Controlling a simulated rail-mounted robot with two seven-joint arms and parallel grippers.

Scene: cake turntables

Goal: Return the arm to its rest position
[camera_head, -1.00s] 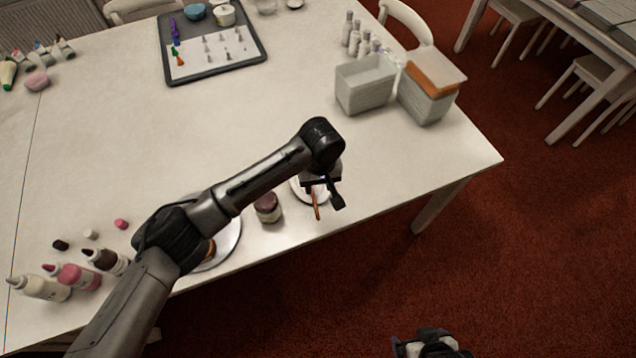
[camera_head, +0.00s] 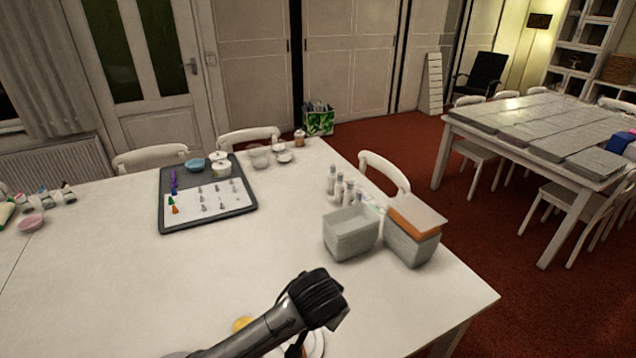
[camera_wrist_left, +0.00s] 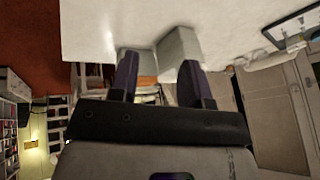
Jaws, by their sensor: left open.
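My left arm (camera_head: 265,328) comes in at the bottom of the head view, its dark wrist over the near edge of the table (camera_head: 120,290). The left gripper shows only in part there, under the wrist at the frame's bottom edge. In the left wrist view the left gripper (camera_wrist_left: 158,78) has its two dark fingers apart with nothing held between them. Grey bins appear beyond the fingers in that view. My right gripper is not in view.
A grey bin (camera_head: 350,236) and a lidded box (camera_head: 412,238) stand on the table's right side, by several small bottles. A dark tray (camera_head: 165,214) with piping tips lies farther back. A white disc (camera_head: 318,346) and a yellow thing (camera_head: 242,324) show near the wrist. The table's middle is clear.

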